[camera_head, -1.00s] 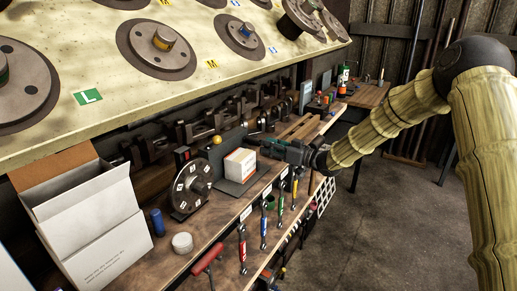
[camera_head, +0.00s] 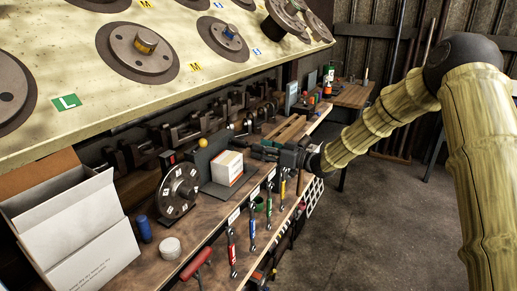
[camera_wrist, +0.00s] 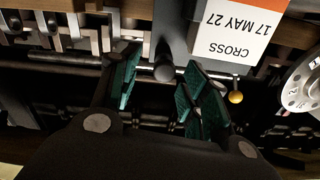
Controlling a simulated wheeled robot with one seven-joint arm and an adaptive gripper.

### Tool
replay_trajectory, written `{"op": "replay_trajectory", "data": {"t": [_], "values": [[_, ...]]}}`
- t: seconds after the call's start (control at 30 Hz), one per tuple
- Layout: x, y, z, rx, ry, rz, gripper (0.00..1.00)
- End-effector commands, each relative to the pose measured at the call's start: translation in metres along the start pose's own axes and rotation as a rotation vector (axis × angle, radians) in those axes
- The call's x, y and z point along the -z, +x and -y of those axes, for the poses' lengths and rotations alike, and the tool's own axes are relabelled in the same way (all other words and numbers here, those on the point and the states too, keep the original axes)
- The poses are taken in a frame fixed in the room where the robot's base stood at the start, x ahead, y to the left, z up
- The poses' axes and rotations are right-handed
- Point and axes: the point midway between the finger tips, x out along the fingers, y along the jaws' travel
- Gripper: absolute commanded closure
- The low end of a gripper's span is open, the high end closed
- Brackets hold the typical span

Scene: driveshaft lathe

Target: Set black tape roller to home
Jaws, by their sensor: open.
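My gripper (camera_head: 268,149) is open over the back of the wooden bench, just right of a white-and-orange block. In the wrist view its two teal-padded fingers (camera_wrist: 160,82) are spread apart. A dark, short cylinder (camera_wrist: 165,67) on a horizontal rod shows between them; it may be the black tape roller, but I cannot tell for sure. Nothing is seen gripped. The cylinder does not show clearly in the head view, where my gripper covers that area.
The white-and-orange block (camera_head: 228,167), reading "CROSS 17 MAY 27", stands close by the fingers. A black dial (camera_head: 179,191), a yellow ball (camera_head: 203,142) and an open carton (camera_head: 70,220) are to the left. Several coloured-handled tools line the bench front. A large panel overhangs above.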

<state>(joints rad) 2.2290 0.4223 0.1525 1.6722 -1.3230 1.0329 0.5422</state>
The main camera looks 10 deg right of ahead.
Motion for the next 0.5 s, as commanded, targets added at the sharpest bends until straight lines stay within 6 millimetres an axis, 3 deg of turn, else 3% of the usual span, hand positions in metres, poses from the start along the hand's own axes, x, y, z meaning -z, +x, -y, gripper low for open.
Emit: {"op": "replay_trajectory", "data": {"t": [0.3, 0.5], "values": [[0.001, -0.060, -0.001, -0.003, 0.001, -0.003, 0.54], [0.001, -0.087, -0.002, -0.003, 0.000, -0.004, 0.54]]}}
